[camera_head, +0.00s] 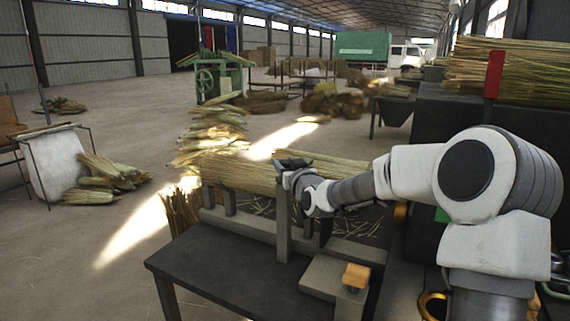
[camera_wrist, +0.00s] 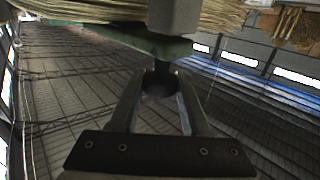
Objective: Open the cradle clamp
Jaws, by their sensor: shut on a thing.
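A bundle of straw (camera_head: 240,172) lies across the cradle, whose grey posts and rail (camera_head: 238,225) stand on the dark bench. The cradle clamp (camera_head: 294,163) shows as a dark piece over the bundle, beside a taller grey post (camera_head: 283,228). My gripper (camera_head: 289,177) is at this clamp, in front of the bundle, and hides part of it. In the wrist view my gripper's fingers (camera_wrist: 161,72) come together on a small dark part below a grey block (camera_wrist: 175,16); this looks like part of the clamp. The straw (camera_wrist: 225,15) shows behind the block.
A dark bench (camera_head: 215,275) holds the cradle, with a grey block bearing an orange piece (camera_head: 355,275) at its front right. Loose straw lies behind the rail. A dark machine with straw on top (camera_head: 520,80) stands at the right. The floor at left is mostly open.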

